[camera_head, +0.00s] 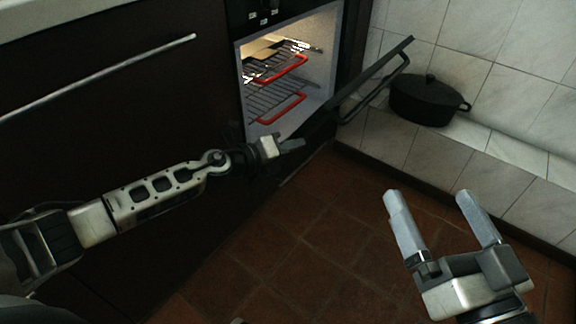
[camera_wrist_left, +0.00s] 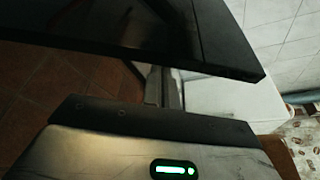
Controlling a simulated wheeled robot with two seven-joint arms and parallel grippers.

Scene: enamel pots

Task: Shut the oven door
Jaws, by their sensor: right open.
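The oven (camera_head: 292,75) is open, with its lit inside showing. Its dark oven door (camera_head: 372,75) is swung down and out, seen nearly edge-on, with a bar handle along its outer side. My left gripper (camera_head: 297,144) is low at the door's near left side; I cannot tell whether it touches it. In the left wrist view the door's dark panel (camera_wrist_left: 150,30) crosses the top, and my left gripper's fingers (camera_wrist_left: 166,88) reach beneath its edge, partly hidden. Their opening is unclear. My right gripper (camera_head: 428,193) is open and empty over the floor, away from the door.
Inside the oven are wire racks (camera_head: 275,100) with red front edges. A black lidded pot (camera_head: 428,98) stands on the tiled ledge (camera_head: 500,146) to the right of the door. Dark cabinet fronts (camera_head: 120,120) line the left. The brown tiled floor (camera_head: 310,250) is clear.

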